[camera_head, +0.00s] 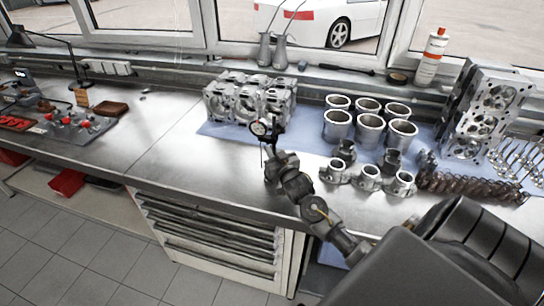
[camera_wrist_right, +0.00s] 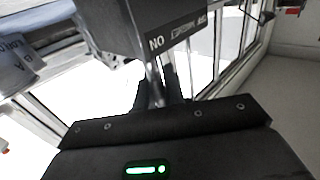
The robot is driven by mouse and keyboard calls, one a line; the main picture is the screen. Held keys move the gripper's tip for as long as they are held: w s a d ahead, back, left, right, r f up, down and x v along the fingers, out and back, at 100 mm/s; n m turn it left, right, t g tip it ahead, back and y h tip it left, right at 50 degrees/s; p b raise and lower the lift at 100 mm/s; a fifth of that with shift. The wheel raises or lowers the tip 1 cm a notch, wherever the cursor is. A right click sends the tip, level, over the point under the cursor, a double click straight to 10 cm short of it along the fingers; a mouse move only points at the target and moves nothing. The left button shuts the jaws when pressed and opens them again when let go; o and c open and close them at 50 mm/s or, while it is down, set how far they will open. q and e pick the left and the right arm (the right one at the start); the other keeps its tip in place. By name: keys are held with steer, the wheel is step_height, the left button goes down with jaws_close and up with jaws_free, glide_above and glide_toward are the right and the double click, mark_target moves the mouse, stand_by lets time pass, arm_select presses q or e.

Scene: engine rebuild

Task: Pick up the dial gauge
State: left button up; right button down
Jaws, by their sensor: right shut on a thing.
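The dial gauge (camera_head: 259,128) shows in the head view as a small round white face with a dark rim, held up in front of the engine block. A thin stem hangs below it. My right gripper (camera_head: 272,138) is shut on the gauge, above the bench. In the right wrist view, my right gripper's dark fingers (camera_wrist_right: 158,95) close around a narrow metallic part. A dark block with white lettering (camera_wrist_right: 175,38) shows just beyond them; I cannot tell how it joins the gauge. My left gripper is not in view.
The engine block (camera_head: 240,97) stands behind the gauge on a blue mat (camera_head: 215,130).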

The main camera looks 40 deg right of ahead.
mark_target(262, 137)
steer(key=shift+r+b, duration=0.35)
steer(key=shift+r, duration=0.5)
steer(key=a+r, duration=0.1)
steer(key=r, duration=0.1)
steer(key=a+r+b, duration=0.1)
steer(key=a+r, duration=0.1)
steer(key=a+r+b, duration=0.1)
steer(key=r, duration=0.1)
steer(key=shift+s+a+r, duration=0.15)
steer(key=shift+s+r, duration=0.1)
steer(key=shift+s, duration=0.1)
steer(key=s+a+r+b, duration=0.1)
steer(key=s+a+r, duration=0.1)
steer(key=a+r, duration=0.3)
steer(key=shift+a, duration=2.25)
steer(key=shift+w+a, duration=0.15)
